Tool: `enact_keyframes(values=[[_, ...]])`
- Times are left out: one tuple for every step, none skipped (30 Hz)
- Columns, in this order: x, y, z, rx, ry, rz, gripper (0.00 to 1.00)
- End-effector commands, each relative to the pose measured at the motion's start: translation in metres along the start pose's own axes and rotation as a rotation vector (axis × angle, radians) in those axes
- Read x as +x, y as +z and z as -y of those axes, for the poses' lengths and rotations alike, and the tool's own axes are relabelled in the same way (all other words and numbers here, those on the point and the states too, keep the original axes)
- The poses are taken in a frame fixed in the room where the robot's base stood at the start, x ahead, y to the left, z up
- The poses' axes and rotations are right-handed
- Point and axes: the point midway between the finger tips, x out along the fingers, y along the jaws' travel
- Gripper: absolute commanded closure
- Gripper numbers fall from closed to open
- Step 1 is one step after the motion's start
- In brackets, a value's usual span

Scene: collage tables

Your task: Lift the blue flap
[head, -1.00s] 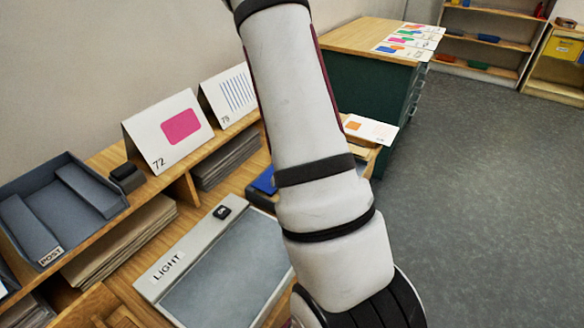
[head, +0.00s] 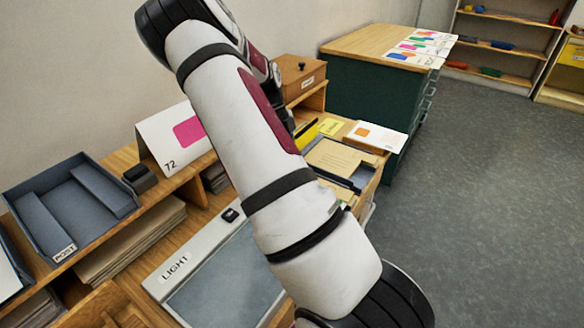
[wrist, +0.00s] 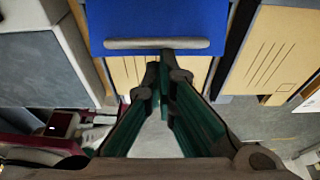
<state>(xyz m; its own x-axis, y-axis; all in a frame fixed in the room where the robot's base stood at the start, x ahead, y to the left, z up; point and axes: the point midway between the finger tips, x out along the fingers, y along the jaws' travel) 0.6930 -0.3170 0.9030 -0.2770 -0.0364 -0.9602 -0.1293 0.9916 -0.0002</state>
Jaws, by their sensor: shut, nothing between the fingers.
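The blue flap (wrist: 158,22) fills the top middle of the wrist view, with a grey bar handle (wrist: 135,44) along its near edge. Below that edge, tan lined card (wrist: 200,72) shows. My gripper (wrist: 163,66) has green-lined fingers whose tips are together, with nothing held. The tips reach up to the middle of the bar and overlap it in the picture; I cannot tell whether they touch it. In the head view my arm hides the flap and the gripper.
The light panel (head: 222,290) lies in front on the wooden desk, with a grey POST tray (head: 40,217) to its left. Tan card in a dark-edged tray (head: 335,157) and an orange-square card (head: 377,136) lie right of my arm. Grey floor (head: 480,200) is clear.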

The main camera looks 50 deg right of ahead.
Motion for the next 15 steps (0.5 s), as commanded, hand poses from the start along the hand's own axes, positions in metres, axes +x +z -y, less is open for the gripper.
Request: enact_keyframes(values=[[-0.002, 0.008, 0.0, -0.002, -0.002, 0.005, 1.0], [-0.004, 0.01, 0.0, -0.002, -0.001, 0.004, 1.0], [-0.006, 0.013, 0.0, -0.002, -0.001, 0.004, 1.0], [-0.008, 0.015, 0.0, -0.002, -0.001, 0.005, 1.0], [-0.01, 0.017, 0.0, -0.002, -0.001, 0.005, 1.0], [-0.013, 0.021, 0.0, -0.002, -0.002, 0.006, 1.0], [-0.014, 0.023, 0.0, -0.002, -0.002, 0.006, 1.0], [-0.016, 0.025, 0.0, -0.002, -0.001, 0.005, 1.0], [-0.018, 0.029, 0.0, -0.002, -0.001, 0.006, 1.0], [-0.019, 0.031, 0.0, -0.002, -0.002, 0.006, 1.0], [-0.021, 0.034, 0.0, -0.003, -0.001, 0.005, 1.0], [-0.022, 0.037, 0.0, -0.002, -0.001, 0.005, 1.0], [-0.023, 0.04, 0.0, -0.002, -0.001, 0.005, 1.0], [-0.025, 0.042, 0.0, -0.002, -0.002, 0.005, 1.0], [-0.026, 0.046, 0.0, -0.002, -0.001, 0.004, 1.0]])
